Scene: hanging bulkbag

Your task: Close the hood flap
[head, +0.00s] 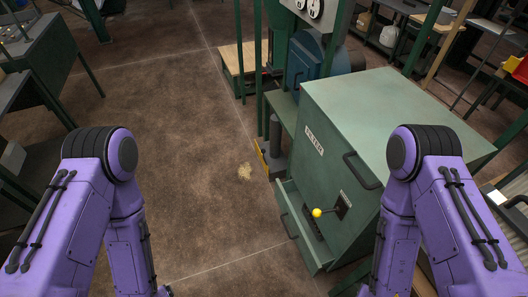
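A green cabinet labelled FILTER (314,141) stands to the right of centre in the head view. Its front has a black bar handle (360,170) and a lever with a yellow ball knob (317,213). Low on the front, a drawer-like green part (297,232) with a dark handle sticks out. I cannot tell for sure which part is the hood flap. My two purple arms come in from the left and right and bend down; the right one covers part of the cabinet. Both grippers are outside the frame.
Brown floor (190,130) is clear left of the cabinet, with a small tan spill (245,172) on it. A dark workbench (45,75) stands at the left. Green posts and a blue motor-like housing (308,62) stand behind the cabinet. Shelves are at the back right.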

